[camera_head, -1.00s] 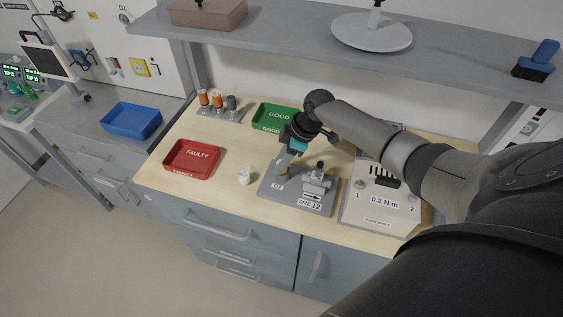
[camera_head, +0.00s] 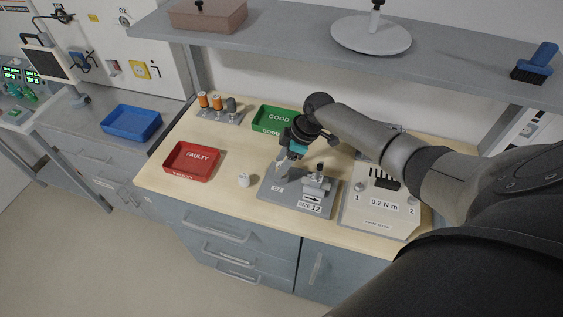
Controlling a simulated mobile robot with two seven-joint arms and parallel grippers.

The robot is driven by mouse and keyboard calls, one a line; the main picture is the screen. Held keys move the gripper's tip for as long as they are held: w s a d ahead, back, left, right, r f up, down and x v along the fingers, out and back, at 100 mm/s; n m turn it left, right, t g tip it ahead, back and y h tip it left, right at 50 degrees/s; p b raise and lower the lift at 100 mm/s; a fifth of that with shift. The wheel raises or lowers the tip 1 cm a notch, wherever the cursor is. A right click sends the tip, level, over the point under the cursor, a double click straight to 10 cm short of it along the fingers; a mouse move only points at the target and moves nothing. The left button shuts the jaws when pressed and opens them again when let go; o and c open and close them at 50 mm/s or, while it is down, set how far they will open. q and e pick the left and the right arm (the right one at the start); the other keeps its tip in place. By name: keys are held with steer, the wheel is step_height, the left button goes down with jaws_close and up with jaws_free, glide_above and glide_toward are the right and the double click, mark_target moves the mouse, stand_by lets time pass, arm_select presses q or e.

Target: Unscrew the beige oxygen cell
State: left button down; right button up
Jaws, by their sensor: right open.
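My right gripper (camera_head: 283,172) is open and points down over the left part of the grey fixture plate (camera_head: 308,207) marked "SIZE 12". The beige oxygen cell cannot be clearly made out; the fingers cover the spot on the plate where a small tan shape showed earlier. A metal clamp-like part (camera_head: 317,184) stands on the right of the plate. My left gripper is out of view.
A red FAULTY tray (camera_head: 192,172) is at left, a green GOOD tray (camera_head: 259,127) behind the gripper. A rack with orange and grey cells (camera_head: 217,117) stands at back left. A "0.2 N m" board (camera_head: 352,210) is at right. A shelf (camera_head: 270,45) overhangs the back.

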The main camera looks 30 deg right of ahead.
steer(key=shift+r+m+p, duration=0.1)
steer(key=shift+m+p, duration=0.6)
steer(key=shift+p, duration=0.3)
steer(key=shift+m+t+h+p, duration=0.35)
steer(key=shift+m+h+p, duration=0.15)
steer(key=shift+m+p, duration=0.85)
steer(key=shift+m+t+h+p, duration=0.35)
steer(key=shift+m+h+p, duration=0.15)
steer(key=shift+m+p, duration=0.85)
steer(key=shift+a+m+p, duration=0.1)
steer(key=shift+m+p, duration=0.2)
steer(key=shift+m, duration=0.3)
steer(key=shift+m+h, duration=0.5)
steer(key=m+h, duration=0.1)
steer(key=m, duration=0.2)
steer(key=m+h, duration=0.1)
steer(key=m, duration=0.3)
steer(key=shift+w+m+h, duration=0.1)
steer(key=shift+m+h, duration=0.6)
steer(key=shift+m, duration=0.3)
